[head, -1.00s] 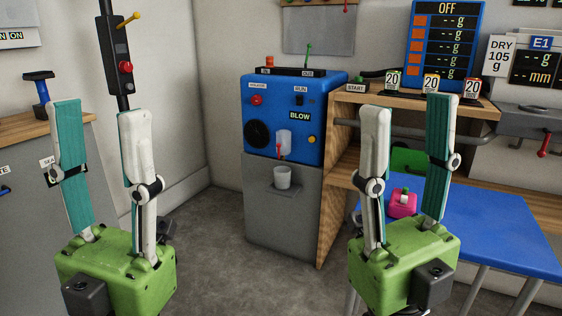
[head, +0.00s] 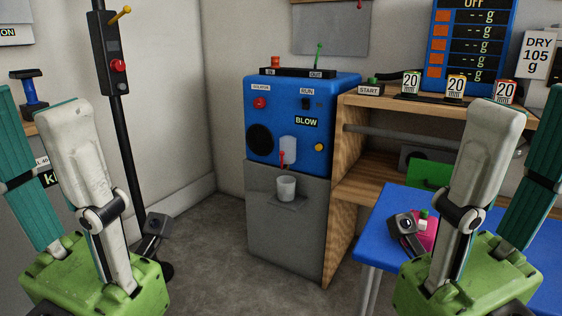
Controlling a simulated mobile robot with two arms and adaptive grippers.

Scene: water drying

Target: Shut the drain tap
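A small red lever (head: 282,158), which looks like the drain tap, stands upright at the lower front of the blue machine (head: 340,130), just below a clear-white cylinder (head: 288,145). A pale cup (head: 286,188) sits under it on a small ledge on the grey cabinet. Whether the tap is open is too small to tell. My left gripper (head: 36,98) is open and empty at the left, well apart from the machine. My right gripper (head: 528,103) is open and empty at the right, in front of the blue table.
The blue table (head: 378,235) with a pink item (head: 428,230) stands at the right. A wooden shelf (head: 345,150) adjoins the machine. A black post (head: 127,150) with a red button stands at the left. The grey floor (head: 215,260) before the machine is clear.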

